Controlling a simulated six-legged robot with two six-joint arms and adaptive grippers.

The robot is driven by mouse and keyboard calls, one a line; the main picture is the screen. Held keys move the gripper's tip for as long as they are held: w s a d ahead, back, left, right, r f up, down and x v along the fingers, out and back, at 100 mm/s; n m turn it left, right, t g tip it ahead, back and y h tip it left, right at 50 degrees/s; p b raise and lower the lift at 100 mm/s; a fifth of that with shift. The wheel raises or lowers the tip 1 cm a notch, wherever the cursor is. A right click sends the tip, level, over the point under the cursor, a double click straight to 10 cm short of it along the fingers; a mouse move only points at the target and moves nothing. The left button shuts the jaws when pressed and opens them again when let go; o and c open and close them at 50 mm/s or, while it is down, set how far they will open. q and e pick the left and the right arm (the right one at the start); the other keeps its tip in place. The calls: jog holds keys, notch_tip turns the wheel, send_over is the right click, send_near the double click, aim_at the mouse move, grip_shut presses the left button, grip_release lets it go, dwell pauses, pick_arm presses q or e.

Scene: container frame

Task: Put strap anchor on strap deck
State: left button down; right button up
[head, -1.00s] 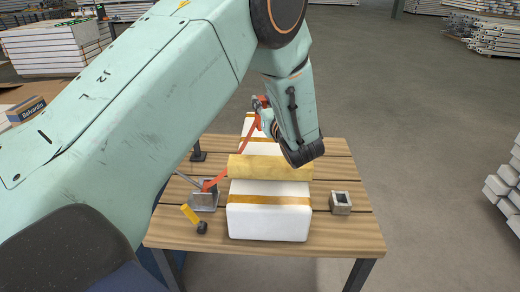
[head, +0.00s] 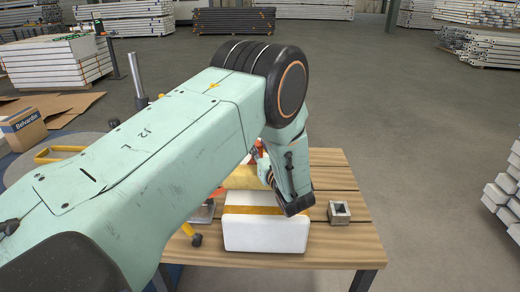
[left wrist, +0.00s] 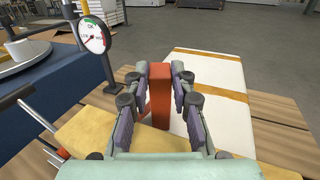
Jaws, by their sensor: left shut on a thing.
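My left gripper (left wrist: 160,76) is shut on an upright orange-red block (left wrist: 160,112), which I take for the strap anchor. In the head view the left gripper (head: 263,165) is mostly hidden by my own wrist, with a bit of orange showing beside it. A white package with gold bands (head: 265,235) lies on a slatted wooden table (head: 355,240); I cannot tell which part is the strap deck. In the left wrist view the package (left wrist: 215,70) is right of the block. A red strap piece (head: 217,191) shows left of the package. My right gripper is out of view.
A dial gauge (left wrist: 93,36) stands near the gripper. The table's right side is mostly clear.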

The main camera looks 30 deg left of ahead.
pick_arm(q)
jog(key=shift+w+d+r, duration=0.1)
jog(key=c, duration=1.2)
grip_release()
jog(key=shift+f, duration=0.25)
jog(key=shift+o, duration=0.3)
jog(key=shift+r, duration=0.15)
